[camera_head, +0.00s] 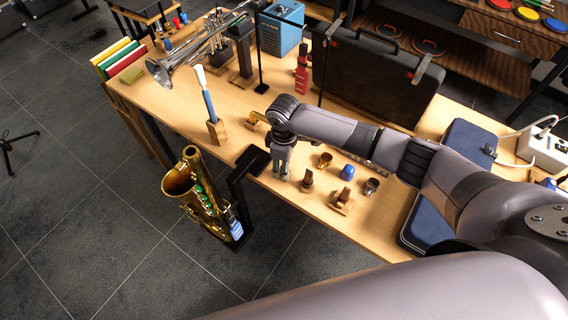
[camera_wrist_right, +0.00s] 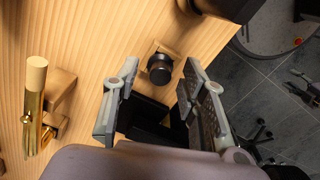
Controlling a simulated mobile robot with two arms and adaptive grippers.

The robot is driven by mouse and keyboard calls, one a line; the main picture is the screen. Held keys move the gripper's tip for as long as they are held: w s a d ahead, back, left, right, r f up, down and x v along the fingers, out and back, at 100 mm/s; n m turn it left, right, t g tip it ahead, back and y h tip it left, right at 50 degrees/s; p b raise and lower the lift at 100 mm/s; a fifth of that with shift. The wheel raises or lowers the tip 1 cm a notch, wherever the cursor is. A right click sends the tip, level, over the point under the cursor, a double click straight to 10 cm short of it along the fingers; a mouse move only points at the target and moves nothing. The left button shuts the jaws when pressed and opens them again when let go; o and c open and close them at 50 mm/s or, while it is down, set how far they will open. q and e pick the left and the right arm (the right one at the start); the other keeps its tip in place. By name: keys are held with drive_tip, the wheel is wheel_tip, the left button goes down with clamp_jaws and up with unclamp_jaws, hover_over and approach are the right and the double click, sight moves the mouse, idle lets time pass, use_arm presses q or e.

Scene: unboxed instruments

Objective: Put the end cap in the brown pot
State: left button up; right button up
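The end cap looks to be the dark round piece (camera_wrist_right: 160,69) on a small square wooden block (camera_wrist_right: 150,48) in the right wrist view. It lies just beyond my right fingertips, between their lines, and they do not grip it. In the head view my right gripper (camera_head: 281,174) points down over the table's front edge, and I cannot make out the cap there. My right gripper (camera_wrist_right: 158,88) is open and empty. The brown pot (camera_head: 325,160) is a small brownish cup to the right of the gripper. My left gripper is not in view.
Wooden-based pieces (camera_head: 308,180) sit nearby. A brass neck with a cork end (camera_wrist_right: 32,100) is left in the wrist view.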

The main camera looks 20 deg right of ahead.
drive_tip(key=shift+r, duration=0.1)
wheel_tip(320, 180, up, 12)
idle(0.5)
idle(0.5)
